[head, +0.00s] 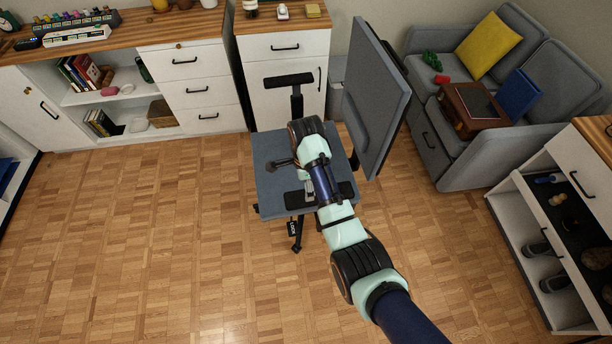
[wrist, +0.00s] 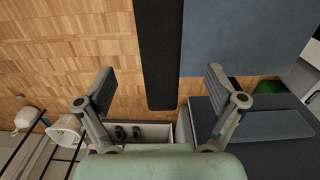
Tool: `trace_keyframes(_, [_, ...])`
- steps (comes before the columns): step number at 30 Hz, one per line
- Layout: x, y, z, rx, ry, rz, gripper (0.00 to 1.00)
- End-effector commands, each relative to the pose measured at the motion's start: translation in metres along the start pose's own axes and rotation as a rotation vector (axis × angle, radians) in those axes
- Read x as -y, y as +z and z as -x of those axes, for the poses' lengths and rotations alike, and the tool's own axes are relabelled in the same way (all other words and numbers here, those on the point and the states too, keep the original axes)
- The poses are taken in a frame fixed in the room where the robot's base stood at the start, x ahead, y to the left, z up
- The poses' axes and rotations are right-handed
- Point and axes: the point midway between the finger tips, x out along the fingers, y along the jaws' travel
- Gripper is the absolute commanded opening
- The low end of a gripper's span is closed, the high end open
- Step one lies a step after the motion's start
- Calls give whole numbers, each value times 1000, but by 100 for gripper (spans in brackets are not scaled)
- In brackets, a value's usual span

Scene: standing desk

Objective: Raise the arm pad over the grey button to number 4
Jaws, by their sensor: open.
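A blue-grey office chair stands in the middle of the head view, with its seat (head: 275,190) and upright backrest (head: 375,95). Its far black arm pad (head: 288,80) sits on a raised post. The near black arm pad (head: 297,199) is partly hidden under my arm. My gripper (head: 309,188) is over the near arm pad. In the wrist view my gripper (wrist: 158,76) is open, its fingers on either side of a long black pad (wrist: 160,45), apart from it as far as I can tell. I cannot make out the grey button or any number.
White cabinets (head: 288,100) stand behind the chair. A grey sofa (head: 435,150) is at the right, near the backrest, and a white shoe shelf (head: 518,195) is at the far right. The parquet floor (head: 150,240) at left is clear.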

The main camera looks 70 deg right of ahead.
Motion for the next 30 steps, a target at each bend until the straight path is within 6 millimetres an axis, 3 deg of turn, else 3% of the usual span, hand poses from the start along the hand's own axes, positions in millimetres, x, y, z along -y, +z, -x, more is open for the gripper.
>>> trace_keyframes(3, [0,0,26,0,-3,0,94])
trace_keyframes(9, [0,0,47,0,0,0,94])
trace_keyframes(30, [-1,4,48,1,-6,16,94])
